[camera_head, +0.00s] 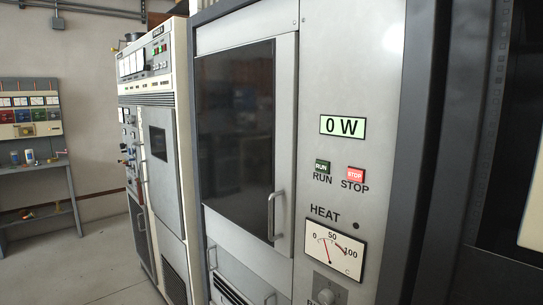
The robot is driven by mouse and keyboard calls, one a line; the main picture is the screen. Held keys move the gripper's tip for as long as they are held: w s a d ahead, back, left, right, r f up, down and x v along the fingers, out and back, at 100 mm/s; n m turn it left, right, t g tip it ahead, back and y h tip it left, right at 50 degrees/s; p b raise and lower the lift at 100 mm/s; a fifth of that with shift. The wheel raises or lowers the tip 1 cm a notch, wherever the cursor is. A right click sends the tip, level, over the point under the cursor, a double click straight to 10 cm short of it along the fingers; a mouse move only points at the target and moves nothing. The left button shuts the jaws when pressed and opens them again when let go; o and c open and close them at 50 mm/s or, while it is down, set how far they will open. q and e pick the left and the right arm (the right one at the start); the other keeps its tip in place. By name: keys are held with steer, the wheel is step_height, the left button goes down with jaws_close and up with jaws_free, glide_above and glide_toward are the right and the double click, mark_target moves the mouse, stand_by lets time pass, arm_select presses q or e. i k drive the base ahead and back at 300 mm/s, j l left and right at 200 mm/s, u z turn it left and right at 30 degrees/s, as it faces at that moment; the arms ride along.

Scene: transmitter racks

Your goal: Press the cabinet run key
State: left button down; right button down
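The cabinet (349,59) fills the right half of the head view, with a light grey front panel. The green RUN key (322,167) sits on that panel above the word RUN. The red STOP key (355,174) is just to its right and looks brighter than the RUN key. A pale green display (342,127) above them reads 0 W. Neither of my grippers is in view, and nothing touches the keys.
A HEAT gauge (333,251) and a partly cut-off knob (328,290) lie below the keys. A dark-windowed door with a handle (276,216) is to their left. Another cabinet (172,133) and a shelf rack (36,188) stand farther left. Floor (85,270) is clear at lower left.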

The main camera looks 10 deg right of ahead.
mark_target(321, 167)
steer(key=i+j, duration=0.2)
steer(key=j, duration=0.15)
steer(key=i+j+z, duration=0.15)
steer(key=j, duration=0.2)
steer(key=i+j, duration=0.25)
steer(key=j, duration=0.15)
steer(key=z, duration=0.05)
